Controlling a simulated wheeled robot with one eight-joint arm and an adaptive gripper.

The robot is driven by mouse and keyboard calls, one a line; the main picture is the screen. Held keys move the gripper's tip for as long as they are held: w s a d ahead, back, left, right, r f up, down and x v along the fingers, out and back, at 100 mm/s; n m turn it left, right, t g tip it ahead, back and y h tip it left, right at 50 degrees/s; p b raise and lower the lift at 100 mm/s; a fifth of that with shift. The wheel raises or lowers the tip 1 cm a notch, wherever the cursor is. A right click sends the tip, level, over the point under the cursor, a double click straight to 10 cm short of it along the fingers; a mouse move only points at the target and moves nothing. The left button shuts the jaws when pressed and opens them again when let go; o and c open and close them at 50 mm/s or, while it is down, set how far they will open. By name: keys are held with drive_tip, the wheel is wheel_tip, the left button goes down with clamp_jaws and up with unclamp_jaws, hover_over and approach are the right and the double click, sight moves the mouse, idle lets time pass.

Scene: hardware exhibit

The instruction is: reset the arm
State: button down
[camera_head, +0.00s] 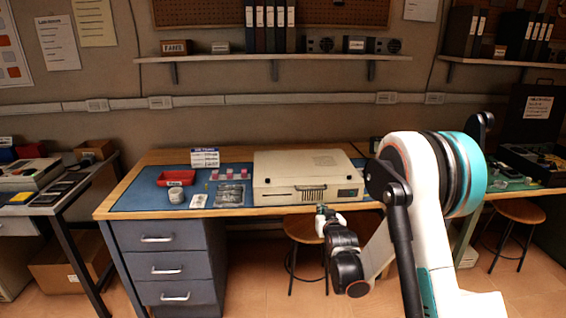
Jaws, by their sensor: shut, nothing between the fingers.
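My arm (432,190) rises at the right of the head view, with its white and teal joint in front of the desk. Its forearm bends down and to the left. My gripper (322,210) is at the far end, small in the view, near the front edge of the desk and just below the beige case. It is shut with nothing visible in it. The fingertips are too small to make out in detail.
A desk (140,190) bears a beige case (300,178), a red tray (176,177) and a grey cup (176,194). Stools (300,229) stand below and at right. A side table (50,205) is at left. Open floor shows in front of the drawers.

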drive_tip(key=s+r+g, duration=0.4)
drive_tip(key=s+r, duration=1.2)
drive_tip(key=s, duration=0.2)
drive_tip(key=s+f+g, duration=0.1)
drive_tip(key=s+g, duration=0.2)
drive_tip(key=s, duration=2.5)
drive_tip(key=shift+s+a+f+g, duration=0.25)
drive_tip(key=shift+a+g, duration=0.05)
drive_tip(key=shift+g, duration=0.1)
